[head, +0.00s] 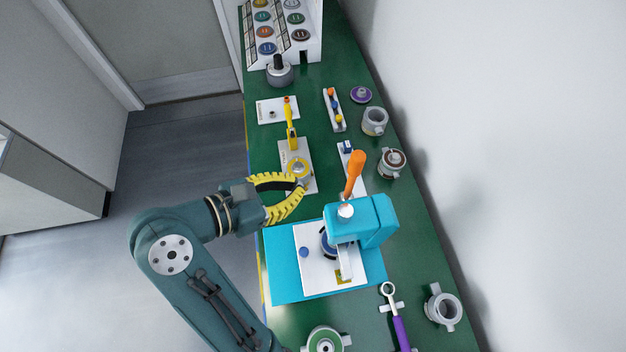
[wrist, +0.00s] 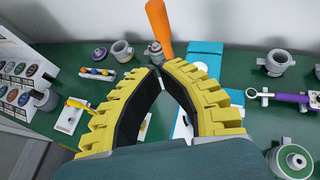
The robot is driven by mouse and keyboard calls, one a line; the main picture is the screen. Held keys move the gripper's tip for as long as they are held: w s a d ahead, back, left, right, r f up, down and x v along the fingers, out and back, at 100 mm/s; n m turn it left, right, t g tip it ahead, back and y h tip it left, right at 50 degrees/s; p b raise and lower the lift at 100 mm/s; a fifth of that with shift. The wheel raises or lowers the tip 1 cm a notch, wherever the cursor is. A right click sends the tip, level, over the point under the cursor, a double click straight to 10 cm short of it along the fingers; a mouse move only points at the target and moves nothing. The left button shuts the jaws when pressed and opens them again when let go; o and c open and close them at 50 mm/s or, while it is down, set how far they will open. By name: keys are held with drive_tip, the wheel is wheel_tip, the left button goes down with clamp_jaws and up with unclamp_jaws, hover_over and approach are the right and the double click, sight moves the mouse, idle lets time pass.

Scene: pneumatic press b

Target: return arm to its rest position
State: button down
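My gripper (head: 302,186) has yellow ribbed fingers with black inner pads. It hangs over the green bench, to the left of the teal press. In the wrist view the two fingertips (wrist: 161,68) come together, with an empty gap between the fingers further back. Nothing shows held in it. The teal press (head: 376,222) stands on a blue base plate (head: 283,278), and its orange handle (head: 355,172) points up. In the wrist view the orange handle (wrist: 159,27) appears beyond the fingertips. I cannot tell the exact height of the fingers above the bench.
A yellow-handled clamp (head: 291,125) lies on a plate beyond my gripper. Grey cylindrical fittings (head: 375,121) line the right side. A purple-handled wrench (head: 398,328) and a green-topped round part (head: 325,341) are at the near end. A label rack (head: 312,35) stands at the far end. Open floor (head: 180,190) lies left.

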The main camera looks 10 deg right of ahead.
drive_tip(key=shift+s+a+r, duration=0.1)
drive_tip(key=shift+a+r, duration=0.1)
drive_tip(key=shift+a, duration=0.05)
